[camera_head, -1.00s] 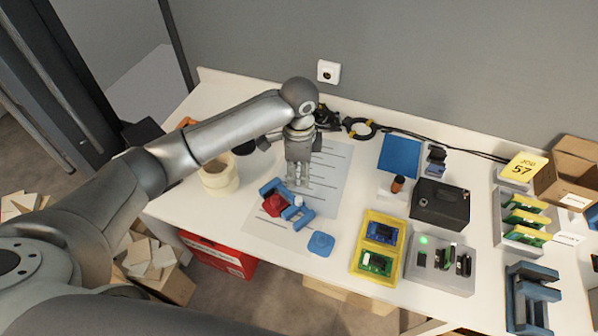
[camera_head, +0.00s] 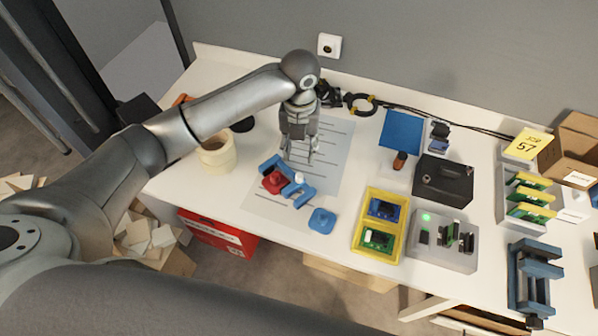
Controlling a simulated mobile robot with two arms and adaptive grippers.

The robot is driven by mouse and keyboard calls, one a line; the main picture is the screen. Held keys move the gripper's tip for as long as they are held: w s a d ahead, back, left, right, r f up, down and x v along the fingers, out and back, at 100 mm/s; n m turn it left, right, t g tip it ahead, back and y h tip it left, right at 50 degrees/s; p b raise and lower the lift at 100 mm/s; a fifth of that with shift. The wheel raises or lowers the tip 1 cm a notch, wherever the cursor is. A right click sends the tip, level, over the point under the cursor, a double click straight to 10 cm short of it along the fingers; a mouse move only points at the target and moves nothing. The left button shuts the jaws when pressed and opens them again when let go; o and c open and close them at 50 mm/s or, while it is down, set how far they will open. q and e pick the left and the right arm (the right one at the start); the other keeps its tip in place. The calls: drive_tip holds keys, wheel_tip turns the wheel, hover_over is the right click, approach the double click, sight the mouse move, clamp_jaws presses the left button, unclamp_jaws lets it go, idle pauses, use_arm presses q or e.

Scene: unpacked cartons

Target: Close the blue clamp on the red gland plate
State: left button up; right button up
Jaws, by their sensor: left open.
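The blue clamp (camera_head: 294,188) lies on the printed sheets on the white table, left of the middle. The red gland plate (camera_head: 272,182) sits at its left side, partly hidden by the blue frame. A small white round part shows on the clamp's right side. My left gripper (camera_head: 299,160) points down just behind and above the clamp, fingers apart and empty. I cannot tell whether it touches the clamp. My right gripper is not in view.
A blue knob-like part (camera_head: 322,220) lies at the front edge. A yellow tray (camera_head: 362,238) with boards and a grey fixture (camera_head: 412,262) stand to the right. A tape roll (camera_head: 216,155) stands at left. Black cables (camera_head: 400,131) run along the back.

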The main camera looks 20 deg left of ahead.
sight(299, 175)
use_arm(q)
wheel_tip(299, 175, down, 11)
drive_tip(key=m+p, duration=0.1)
drive_tip(key=m, duration=0.4)
idle(0.3)
clamp_jaws()
idle(0.3)
